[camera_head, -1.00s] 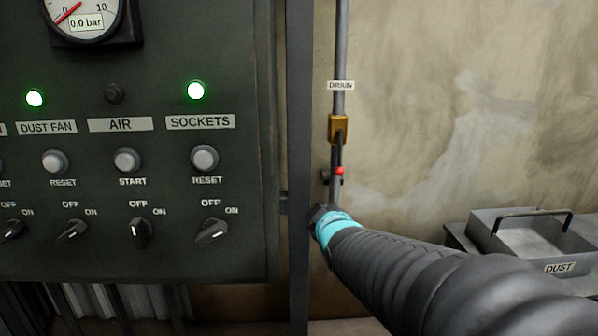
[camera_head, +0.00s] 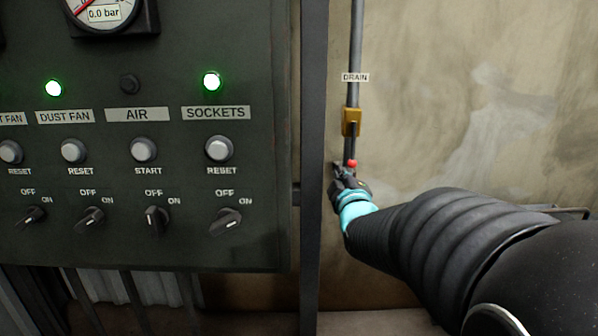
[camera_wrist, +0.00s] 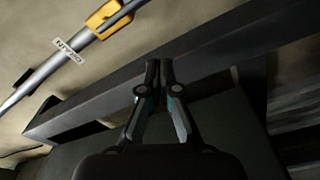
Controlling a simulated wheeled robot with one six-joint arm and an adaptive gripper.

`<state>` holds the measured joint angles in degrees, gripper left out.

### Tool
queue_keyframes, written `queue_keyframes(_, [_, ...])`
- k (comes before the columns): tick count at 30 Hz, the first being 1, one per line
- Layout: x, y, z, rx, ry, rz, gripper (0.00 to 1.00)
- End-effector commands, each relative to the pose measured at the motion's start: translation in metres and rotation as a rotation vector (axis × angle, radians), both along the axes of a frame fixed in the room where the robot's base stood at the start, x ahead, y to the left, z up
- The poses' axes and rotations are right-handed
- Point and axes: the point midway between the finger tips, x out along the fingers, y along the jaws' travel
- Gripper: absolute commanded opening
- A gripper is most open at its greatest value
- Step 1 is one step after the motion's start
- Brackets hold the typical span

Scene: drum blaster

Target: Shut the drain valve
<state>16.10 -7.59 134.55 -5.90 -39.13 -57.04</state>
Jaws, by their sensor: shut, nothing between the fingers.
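The drain valve (camera_head: 352,122) is a brass body on a vertical grey pipe under a DRAIN label (camera_head: 355,77). Its dark lever hangs down along the pipe and ends in a red tip (camera_head: 352,163). My gripper (camera_head: 338,168) is just below and left of the red tip, partly overlapping the pipe; whether it touches the lever I cannot tell. In the wrist view the valve body (camera_wrist: 108,18) is at the upper left, and my gripper (camera_wrist: 159,64) is shut and empty, with the lever mostly out of frame.
A dark control panel (camera_head: 150,250) with switches and green lamps stands left of the pipe. A dark vertical post (camera_head: 312,200) stands between panel and pipe. The wall (camera_head: 450,100) right of the pipe is bare.

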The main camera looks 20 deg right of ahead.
Motion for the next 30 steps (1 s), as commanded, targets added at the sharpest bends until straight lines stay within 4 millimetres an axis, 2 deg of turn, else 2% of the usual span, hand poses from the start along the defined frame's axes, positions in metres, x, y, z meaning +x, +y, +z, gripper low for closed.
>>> queue_keyframes(16, [0.087, -0.019, 0.003, 0.000, 0.002, 0.000, 0.00])
queue_keyframes(21, [0.085, -0.043, -0.009, 0.001, 0.004, -0.005, 0.00])
queue_keyframes(30, [0.086, -0.054, -0.015, 0.000, 0.000, -0.001, 0.00])
